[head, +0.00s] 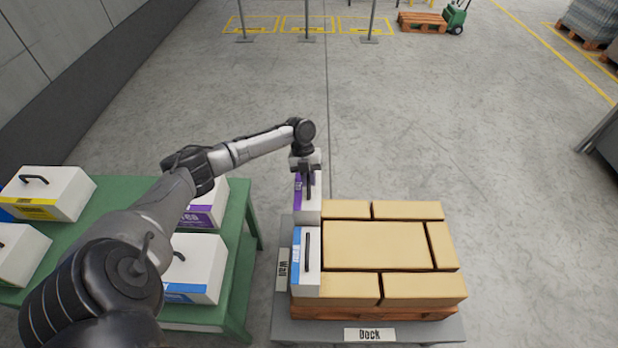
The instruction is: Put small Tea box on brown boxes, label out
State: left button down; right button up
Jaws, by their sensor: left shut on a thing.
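My left gripper (307,172) is shut on the handle of a small white box with a purple label (312,208), taken here as the small Tea box. It is upright at the far left corner of the brown boxes (377,245), with its purple strip on the left, toward the side marked Wall. I cannot tell whether it rests there or hangs just above. A white box with a blue label (306,280) stands on the near left side of the load, its blue strip also to the left. My right gripper is not in view.
The brown boxes lie on a wooden pallet on a grey platform (375,331) with Dock and Wall signs. A green table (234,255) on the left holds several white handled boxes, one purple-labelled (207,207).

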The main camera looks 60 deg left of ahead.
pick_arm(q)
notch_tip(320, 180, down, 7)
jog(key=b, duration=0.4)
jog(key=shift+r+b, duration=0.15)
jog(key=shift+b, duration=0.15)
jog(key=shift+f+b, duration=0.35)
jog(key=shift+f, duration=0.15)
dwell(0.7)
jog(key=c, duration=1.2)
grip_release()
jog(key=shift+r, duration=0.1)
jog(key=shift+o, duration=0.7)
jog(key=p+v, duration=0.2)
jog(key=v, duration=1.1)
jog(key=shift+a+r, duration=0.2)
jog(key=shift+r, duration=0.1)
